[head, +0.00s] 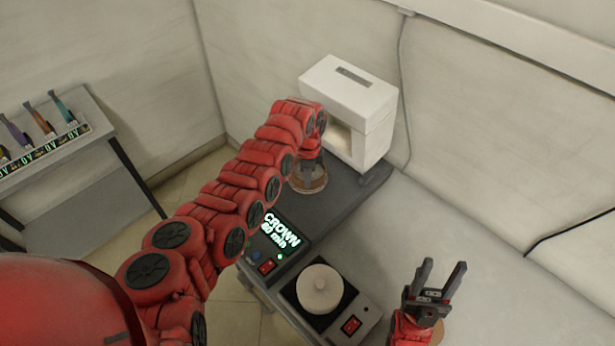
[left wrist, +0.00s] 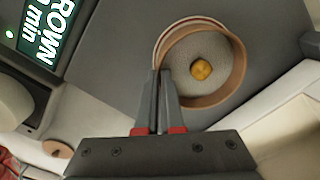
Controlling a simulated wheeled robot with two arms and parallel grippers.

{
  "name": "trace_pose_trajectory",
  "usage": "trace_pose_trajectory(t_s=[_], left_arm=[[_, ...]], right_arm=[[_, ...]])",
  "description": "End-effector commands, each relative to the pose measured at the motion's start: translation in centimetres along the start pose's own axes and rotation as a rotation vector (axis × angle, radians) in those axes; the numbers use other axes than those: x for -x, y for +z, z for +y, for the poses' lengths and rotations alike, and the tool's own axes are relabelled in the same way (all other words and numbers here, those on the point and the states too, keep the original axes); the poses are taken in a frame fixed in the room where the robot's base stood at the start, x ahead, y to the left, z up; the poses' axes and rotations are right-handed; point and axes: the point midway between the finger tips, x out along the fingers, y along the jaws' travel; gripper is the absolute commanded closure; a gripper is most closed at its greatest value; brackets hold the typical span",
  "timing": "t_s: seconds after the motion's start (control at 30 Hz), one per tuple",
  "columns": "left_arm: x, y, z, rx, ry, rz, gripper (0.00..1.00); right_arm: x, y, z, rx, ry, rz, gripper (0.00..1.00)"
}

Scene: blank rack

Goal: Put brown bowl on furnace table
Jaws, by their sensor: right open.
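The brown bowl (left wrist: 238,80) is round with a thin wall, a speckled grey inside and a yellow-orange lump in it. In the head view the bowl (head: 308,186) is at the dark grey furnace table (head: 345,196), in front of the white furnace (head: 347,92). My left gripper (left wrist: 161,75) has its fingers close together on either side of the bowl's near wall, pinching it. In the head view my left gripper (head: 310,163) is partly hidden by my arm. Whether the bowl touches the table top is unclear. My right gripper (head: 441,268) is open and empty at the lower right.
A black panel with a lit "CROWN" display (head: 281,231) and a hotplate-like device (head: 320,290) stand nearer on the left. A rack with coloured items (head: 40,120) is at the far left. A pale surface (head: 480,250) lies right of the furnace table.

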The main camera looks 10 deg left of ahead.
Motion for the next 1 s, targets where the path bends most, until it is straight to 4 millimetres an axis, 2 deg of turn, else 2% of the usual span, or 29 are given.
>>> trace_pose_trajectory(t_s=[0.13,0.3,0.33,0.6,0.73,0.87,1.0], left_arm=[[-0.3,0.0,0.0,0.0,-0.001,-0.001,1.0],[-0.2,0.0,0.0,0.0,0.0,-0.001,0.69],[-0.2,0.0,0.0,0.0,0.0,-0.001,0.66],[-0.2,0.1,0.0,0.0,0.0,-0.001,0.66],[0.5,0.1,-0.1,0.001,-0.001,0.0,0.66],[2.3,0.1,-0.1,0.002,-0.002,0.0,0.66],[5.1,0.1,-0.1,0.001,-0.001,-0.001,0.66]], right_arm=[[0.3,0.1,0.0,0.0,0.0,0.0,0.5],[0.2,0.0,0.0,0.0,0.0,0.0,0.5],[0.2,0.0,0.0,0.0,0.0,0.0,0.5],[0.1,0.0,0.0,0.0,0.0,0.0,0.5],[-0.3,-0.1,0.0,0.0,0.0,0.0,0.5],[-1.6,-0.3,0.1,0.0,0.0,0.0,0.5],[-3.2,-0.6,0.2,0.0,0.0,0.0,0.5]])
